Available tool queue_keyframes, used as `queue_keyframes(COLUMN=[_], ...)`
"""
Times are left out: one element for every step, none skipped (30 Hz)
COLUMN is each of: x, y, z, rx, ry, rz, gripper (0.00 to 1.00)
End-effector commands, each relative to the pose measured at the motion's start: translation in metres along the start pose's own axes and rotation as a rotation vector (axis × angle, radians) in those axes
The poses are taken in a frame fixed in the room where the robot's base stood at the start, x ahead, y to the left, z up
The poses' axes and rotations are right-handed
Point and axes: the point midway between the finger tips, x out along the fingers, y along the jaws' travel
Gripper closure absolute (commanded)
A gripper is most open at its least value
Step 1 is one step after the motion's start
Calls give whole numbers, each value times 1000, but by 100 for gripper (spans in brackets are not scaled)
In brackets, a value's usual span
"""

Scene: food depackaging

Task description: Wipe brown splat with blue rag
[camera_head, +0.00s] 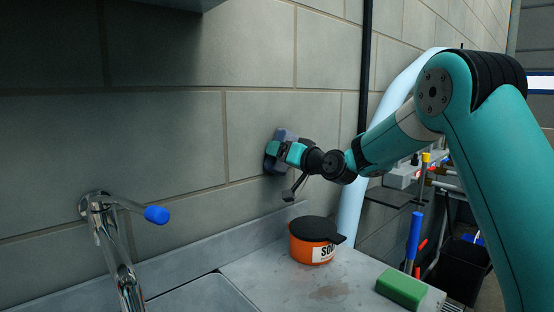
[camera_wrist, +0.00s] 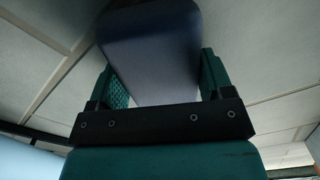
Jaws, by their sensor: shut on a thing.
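The blue rag (camera_wrist: 150,50) is a dark blue, block-like pad between the two green fingers of my gripper (camera_wrist: 162,80) in the wrist view. In the head view my gripper (camera_head: 279,150) is up at the block wall, above the counter, with the blue rag (camera_head: 272,162) at its tip. The rag is at or very near the wall; I cannot tell whether it touches. A faint brownish stain (camera_head: 328,292) lies on the counter in front of the orange tub. No other brown splat shows; any patch behind the rag is hidden.
An orange tub (camera_head: 312,248) with a black lid stands on the counter below my gripper. A green block (camera_head: 402,287) lies at the counter's right end. A metal tap (camera_head: 112,240) with a blue handle stands at left by the sink (camera_head: 205,297). A pale pipe (camera_head: 352,205) runs up the wall.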

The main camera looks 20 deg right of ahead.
Motion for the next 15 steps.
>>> queue_keyframes(x=[0,0,0,0,0,0,0,0,-2,-3,-5,-8,-12,-15,-19], y=[1,1,1,1,1,1,1,1,1,2,2,3,3,4,3], z=[0,-1,-1,-1,-1,-1,-1,-1,0,0,1,1,2,2,3], rx=[0,0,0,0,0,0,0,0,0,0,0,0,-1,-1,-1], ry=[0,0,0,0,0,-1,-1,0,0,0,0,0,1,1,1], rz=[-1,-1,-1,-1,-1,0,0,0,0,0,1,1,2,2,1], gripper=[45,45,45,45,45,45,45,45,45,45,45,45,45,45,45])
